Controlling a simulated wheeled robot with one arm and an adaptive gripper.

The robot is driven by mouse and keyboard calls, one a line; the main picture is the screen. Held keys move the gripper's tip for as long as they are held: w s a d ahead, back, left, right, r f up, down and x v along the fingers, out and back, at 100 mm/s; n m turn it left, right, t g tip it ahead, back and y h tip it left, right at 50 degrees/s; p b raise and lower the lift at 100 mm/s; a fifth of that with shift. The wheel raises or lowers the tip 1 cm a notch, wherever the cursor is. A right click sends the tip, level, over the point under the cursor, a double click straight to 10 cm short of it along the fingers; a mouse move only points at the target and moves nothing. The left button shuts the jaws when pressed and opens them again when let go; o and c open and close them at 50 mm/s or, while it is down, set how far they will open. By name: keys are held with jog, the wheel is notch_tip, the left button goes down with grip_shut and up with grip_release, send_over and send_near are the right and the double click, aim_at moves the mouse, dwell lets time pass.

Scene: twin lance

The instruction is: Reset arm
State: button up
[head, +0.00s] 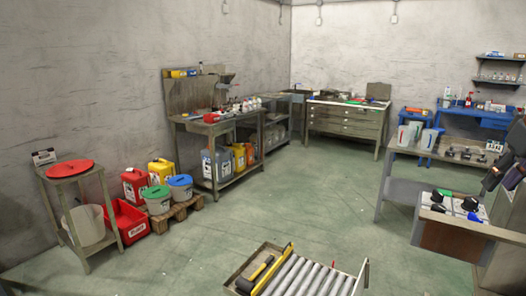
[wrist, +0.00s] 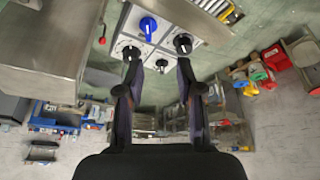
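My gripper (wrist: 158,72) is open, its two dark fingers spread wide apart with nothing held between them in the wrist view. In the head view, part of my arm and gripper (head: 494,174) shows at the right edge, above a control panel (head: 484,212). In the wrist view the panel (wrist: 135,28) is beyond the fingertips, with a blue knob (wrist: 148,25) and several black knobs. I cannot tell the exact gap between fingertips and knobs.
A roller conveyor (head: 298,275) stands at the front centre of the head view. A grey bench (head: 405,190) stands behind the panel. A workbench (head: 215,125), buckets, canisters and a stool (head: 60,178) line the left wall. The green floor in the middle is clear.

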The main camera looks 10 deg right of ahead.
jog(key=a+f+n+g, duration=0.15)
jog(key=a+f, duration=0.25)
jog(key=a, duration=0.7)
jog(key=a+f+n+g, duration=0.15)
jog(key=a+f, duration=0.35)
jog(key=a, duration=0.7)
jog(key=s+a+f+g, duration=0.1)
jog(key=s+a+f, duration=0.4)
jog(key=s+f, duration=0.4)
jog(key=s+a+f+m+g+p, duration=0.1)
jog(key=s+a+f+g, duration=0.1)
jog(key=s+a+f, duration=0.3)
jog(key=s+f, duration=0.4)
jog(key=s, duration=0.1)
jog(key=shift+a+f+m+y, duration=0.3)
